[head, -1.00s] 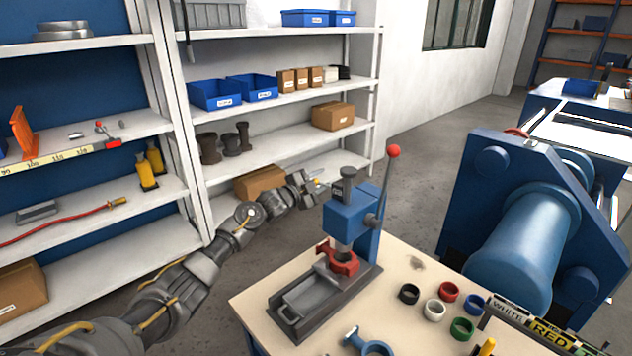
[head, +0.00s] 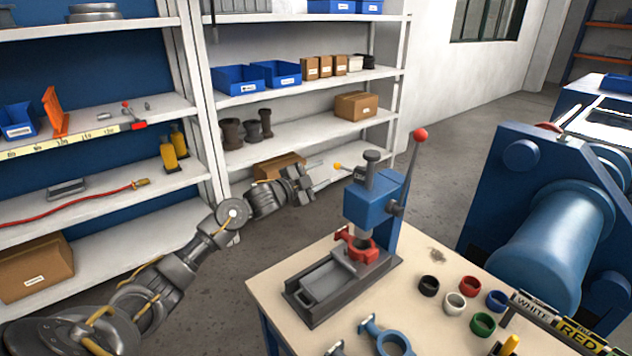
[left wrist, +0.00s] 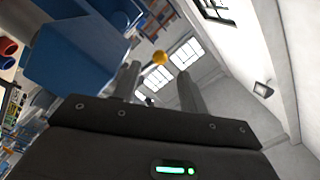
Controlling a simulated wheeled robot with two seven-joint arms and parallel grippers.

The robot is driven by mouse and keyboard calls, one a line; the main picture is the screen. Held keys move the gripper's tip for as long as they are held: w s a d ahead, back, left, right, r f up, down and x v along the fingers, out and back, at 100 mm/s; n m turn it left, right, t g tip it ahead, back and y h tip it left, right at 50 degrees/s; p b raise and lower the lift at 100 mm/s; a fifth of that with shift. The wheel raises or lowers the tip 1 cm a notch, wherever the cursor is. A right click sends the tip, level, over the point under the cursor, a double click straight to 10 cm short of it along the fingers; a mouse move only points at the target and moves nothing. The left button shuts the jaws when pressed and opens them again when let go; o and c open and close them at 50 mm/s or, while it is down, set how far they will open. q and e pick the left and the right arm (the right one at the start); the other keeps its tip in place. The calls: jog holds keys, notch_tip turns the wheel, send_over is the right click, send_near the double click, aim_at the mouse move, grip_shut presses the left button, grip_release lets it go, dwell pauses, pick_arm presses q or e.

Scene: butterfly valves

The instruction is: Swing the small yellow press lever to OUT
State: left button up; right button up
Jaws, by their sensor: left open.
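The blue arbor press (head: 370,204) stands on the bench. Its small yellow lever shows as a short rod with a yellow ball knob (head: 337,167) pointing left from near the press's top. The knob also shows in the left wrist view (left wrist: 159,58), just past the gap between the fingers. My left gripper (head: 324,175) is open and empty, left of the knob, its fingers pointing towards the press. In the left wrist view the two fingers (left wrist: 157,80) stand apart. No OUT marking is readable. My right gripper is not in view.
The press also has a long lever with a red ball (head: 420,135). Several coloured rings (head: 456,304) and a blue valve body (head: 388,338) lie on the cream benchtop (head: 262,288). Shelves (head: 300,142) stand behind my left arm. A large blue machine (head: 547,232) is at right.

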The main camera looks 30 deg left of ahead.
pick_arm(q)
jog(key=shift+s+a, duration=0.1)
jog(key=shift+s, duration=0.55)
